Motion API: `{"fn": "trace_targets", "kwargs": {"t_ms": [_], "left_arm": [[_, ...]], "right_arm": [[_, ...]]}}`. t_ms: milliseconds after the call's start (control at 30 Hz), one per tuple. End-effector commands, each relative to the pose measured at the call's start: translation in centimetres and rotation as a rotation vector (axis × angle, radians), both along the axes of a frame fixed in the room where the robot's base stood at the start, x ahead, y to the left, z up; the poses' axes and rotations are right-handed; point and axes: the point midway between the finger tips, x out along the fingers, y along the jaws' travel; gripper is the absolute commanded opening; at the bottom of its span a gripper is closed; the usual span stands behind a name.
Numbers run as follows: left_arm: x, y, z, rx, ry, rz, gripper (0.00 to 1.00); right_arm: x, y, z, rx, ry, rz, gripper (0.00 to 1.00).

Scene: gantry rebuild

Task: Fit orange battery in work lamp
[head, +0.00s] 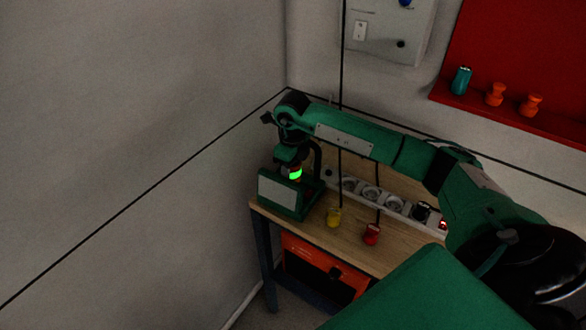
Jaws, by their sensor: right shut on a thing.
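The work lamp (278,193) is a dark green box with a pale front panel and a black handle, standing at the left end of the wooden bench. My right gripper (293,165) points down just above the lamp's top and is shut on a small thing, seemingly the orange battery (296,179). Only a little orange shows, around a bright green glowing band. The battery's lower end is hidden at the lamp, so I cannot tell whether it is seated. My left gripper is not in view.
The bench (346,238) carries a socket strip (371,193) at its back. A red shelf (510,119) with small items is at right. My right arm spans above the bench.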

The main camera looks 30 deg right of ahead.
Motion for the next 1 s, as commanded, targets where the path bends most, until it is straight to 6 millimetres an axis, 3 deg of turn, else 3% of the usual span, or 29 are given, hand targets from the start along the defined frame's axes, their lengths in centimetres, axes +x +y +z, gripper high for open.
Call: {"fn": "trace_targets", "kwargs": {"t_ms": [33, 467, 1000], "left_arm": [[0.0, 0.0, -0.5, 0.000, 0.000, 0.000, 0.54], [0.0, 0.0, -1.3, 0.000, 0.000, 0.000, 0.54], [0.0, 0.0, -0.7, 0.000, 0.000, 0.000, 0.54]], "right_arm": [[-0.9, 1.1, -2.2, 0.017, 0.035, 0.014, 0.12], [-0.8, 1.0, -3.2, 0.017, 0.036, 0.009, 0.12], [-0.9, 0.9, -2.0, 0.015, 0.037, 0.011, 0.12]]}}
